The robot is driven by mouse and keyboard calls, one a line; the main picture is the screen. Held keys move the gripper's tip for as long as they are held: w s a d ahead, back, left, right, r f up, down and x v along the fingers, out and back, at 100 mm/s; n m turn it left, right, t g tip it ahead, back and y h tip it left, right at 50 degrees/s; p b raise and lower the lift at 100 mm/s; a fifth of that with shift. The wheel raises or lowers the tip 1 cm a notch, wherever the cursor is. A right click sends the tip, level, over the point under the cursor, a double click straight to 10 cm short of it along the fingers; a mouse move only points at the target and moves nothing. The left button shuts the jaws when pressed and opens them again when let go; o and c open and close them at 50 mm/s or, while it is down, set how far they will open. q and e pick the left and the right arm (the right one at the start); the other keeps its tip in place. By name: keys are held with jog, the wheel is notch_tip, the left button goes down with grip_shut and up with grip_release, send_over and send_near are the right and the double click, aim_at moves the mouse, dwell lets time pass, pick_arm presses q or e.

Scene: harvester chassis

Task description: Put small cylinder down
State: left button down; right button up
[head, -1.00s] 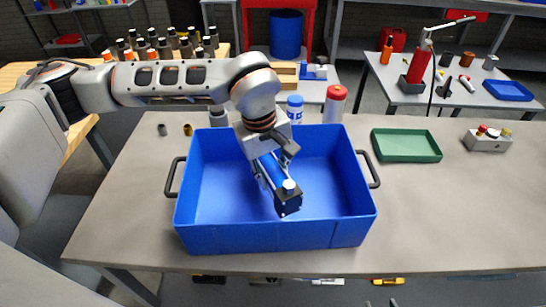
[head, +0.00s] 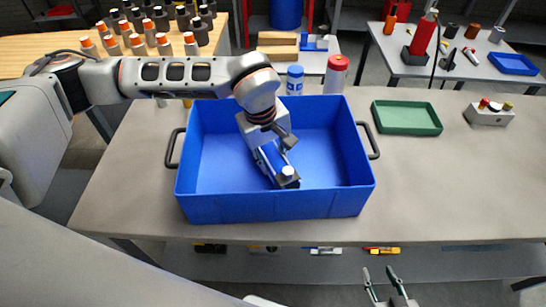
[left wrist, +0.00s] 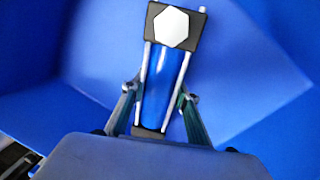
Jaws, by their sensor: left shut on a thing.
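The small cylinder (head: 287,180) has a blue body, a black end block and a white hexagonal cap. My left gripper (head: 270,165) reaches down into the blue bin (head: 275,206) and is shut on it. In the left wrist view the small cylinder (left wrist: 164,75) lies lengthwise between the two fingers of the left gripper (left wrist: 160,95), capped end away from the palm. Blue bin walls and floor surround it; I cannot tell whether it touches the floor. My right gripper (head: 379,270) is open and empty at the bottom of the head view, in front of the table.
The bin stands on a grey table (head: 450,190), with a green tray (head: 407,117) and a button box (head: 489,112) to its right. A blue-and-white bottle (head: 295,80) and a red-capped bottle (head: 335,75) stand behind it. The table right of the bin is mostly clear.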

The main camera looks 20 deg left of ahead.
aim_at(266, 160)
pick_arm(q)
jog(key=c, duration=1.6)
grip_release()
jog(key=shift+o, duration=0.2)
notch_tip(266, 160, up, 12)
jog(key=s+a, duration=0.1)
jog(key=shift+s+a+b, duration=0.2)
jog(key=shift+b, duration=0.1)
jog(key=shift+s, duration=0.1)
